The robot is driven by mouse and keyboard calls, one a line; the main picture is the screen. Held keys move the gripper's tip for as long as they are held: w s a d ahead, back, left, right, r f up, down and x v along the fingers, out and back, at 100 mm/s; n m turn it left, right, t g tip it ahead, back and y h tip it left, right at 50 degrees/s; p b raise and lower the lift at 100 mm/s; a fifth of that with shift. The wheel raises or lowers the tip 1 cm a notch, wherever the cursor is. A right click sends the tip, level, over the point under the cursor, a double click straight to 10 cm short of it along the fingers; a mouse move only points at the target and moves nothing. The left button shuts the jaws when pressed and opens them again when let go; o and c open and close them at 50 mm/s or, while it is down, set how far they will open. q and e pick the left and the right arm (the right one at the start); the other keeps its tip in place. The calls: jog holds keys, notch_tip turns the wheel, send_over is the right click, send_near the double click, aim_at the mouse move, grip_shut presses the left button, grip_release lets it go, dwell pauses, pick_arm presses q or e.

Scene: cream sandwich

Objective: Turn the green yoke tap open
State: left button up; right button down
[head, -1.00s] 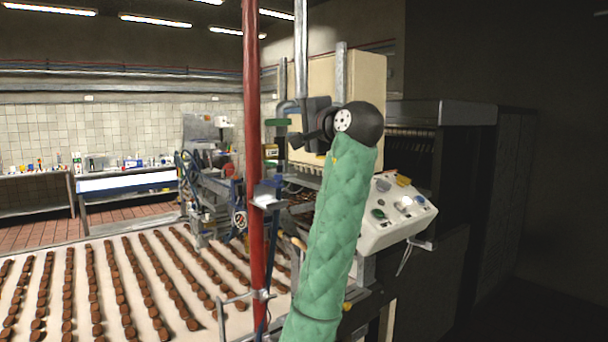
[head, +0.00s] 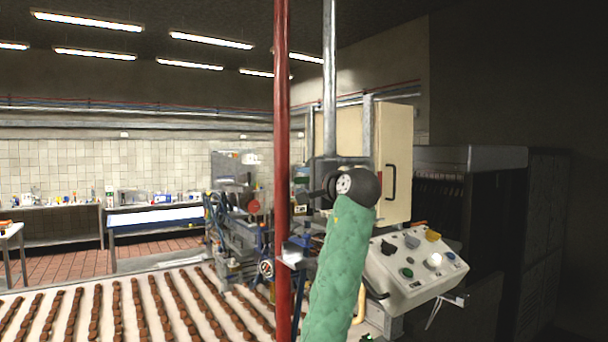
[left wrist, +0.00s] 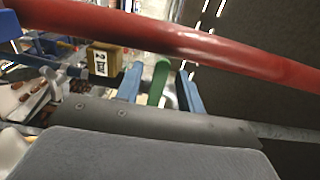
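The green tap handle (left wrist: 158,80) shows in the left wrist view as a flat upright bar, with its lower part hidden behind the gripper body. My left gripper (left wrist: 161,88) has its two blue fingers apart, one on each side of the green handle. Narrow gaps show beside the handle, so the fingers do not look closed on it. In the head view my left gripper (head: 314,192) is just right of the red post, at the end of my green-sleeved arm. The tap is hard to make out there. My right gripper is not in view.
A red post (head: 281,150) stands close to the gripper and crosses the left wrist view (left wrist: 170,38). A yellow box with a number label (left wrist: 103,62) is left of the fingers. A white control panel (head: 415,268) is at right. A conveyor (head: 75,330) carries chocolate rows.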

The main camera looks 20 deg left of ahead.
pick_arm(q)
jog(key=shift+w+a, duration=0.1)
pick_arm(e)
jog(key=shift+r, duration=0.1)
